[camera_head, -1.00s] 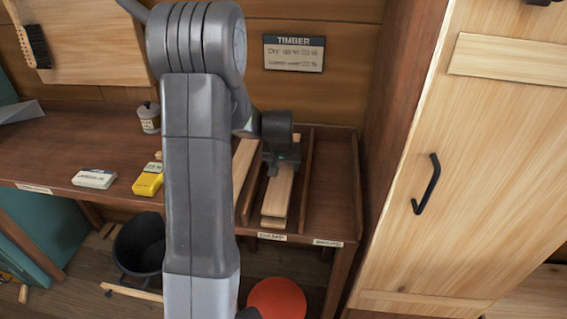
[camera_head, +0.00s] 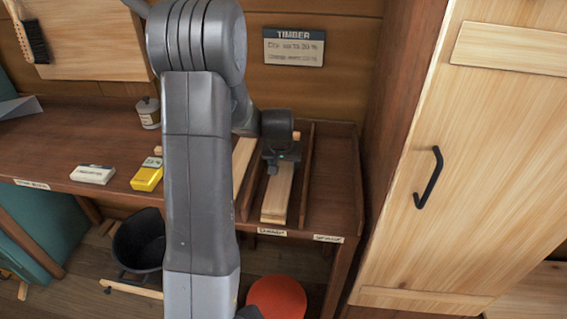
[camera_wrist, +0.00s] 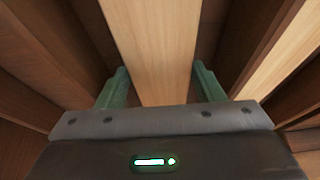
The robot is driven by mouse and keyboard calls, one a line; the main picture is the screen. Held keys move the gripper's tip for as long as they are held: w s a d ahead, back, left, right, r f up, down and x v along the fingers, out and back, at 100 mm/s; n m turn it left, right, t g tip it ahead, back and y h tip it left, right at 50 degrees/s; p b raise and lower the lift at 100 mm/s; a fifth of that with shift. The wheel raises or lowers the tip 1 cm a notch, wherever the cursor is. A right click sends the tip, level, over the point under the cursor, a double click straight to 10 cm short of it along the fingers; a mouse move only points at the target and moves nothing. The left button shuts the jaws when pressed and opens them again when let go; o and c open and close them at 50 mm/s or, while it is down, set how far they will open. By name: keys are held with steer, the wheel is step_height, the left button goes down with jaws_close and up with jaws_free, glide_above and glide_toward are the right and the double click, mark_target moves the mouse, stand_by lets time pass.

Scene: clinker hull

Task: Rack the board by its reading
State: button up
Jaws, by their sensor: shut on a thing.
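A pale board (camera_head: 278,192) lies lengthwise in the middle bay of the rack (camera_head: 333,205), between two dark dividers. Its near end is close to the bay's front label (camera_head: 272,232), which is too blurred to read surely. My gripper (camera_head: 280,160) is shut on the board from above, near its far part. The wrist view shows the board (camera_wrist: 155,45) between the green fingers of my gripper (camera_wrist: 162,88). A yellow meter (camera_head: 147,177) lies on the bench left of my arm. A TIMBER sign (camera_head: 294,47) hangs on the wall, its readings blurred.
Another pale board (camera_head: 243,158) stands in the bay to the left, partly behind my arm. The right bay (camera_head: 335,170) looks empty. A white box (camera_head: 93,174) and a small can (camera_head: 148,113) sit on the bench. A tall wooden door (camera_head: 470,170) closes the right side.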

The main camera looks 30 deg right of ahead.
steer(key=o, duration=1.2)
steer(key=v, duration=1.3)
steer(key=shift+s+a+r, duration=0.15)
steer(key=shift+a+r, duration=0.05)
steer(key=shift+r, duration=0.1)
steer(key=x, duration=1.3)
steer(key=shift+w+d+f, duration=0.2)
steer(key=shift+f, duration=0.1)
steer(key=shift+r, duration=0.2)
steer(key=shift+s+f, duration=0.1)
steer(key=shift+f, duration=0.1)
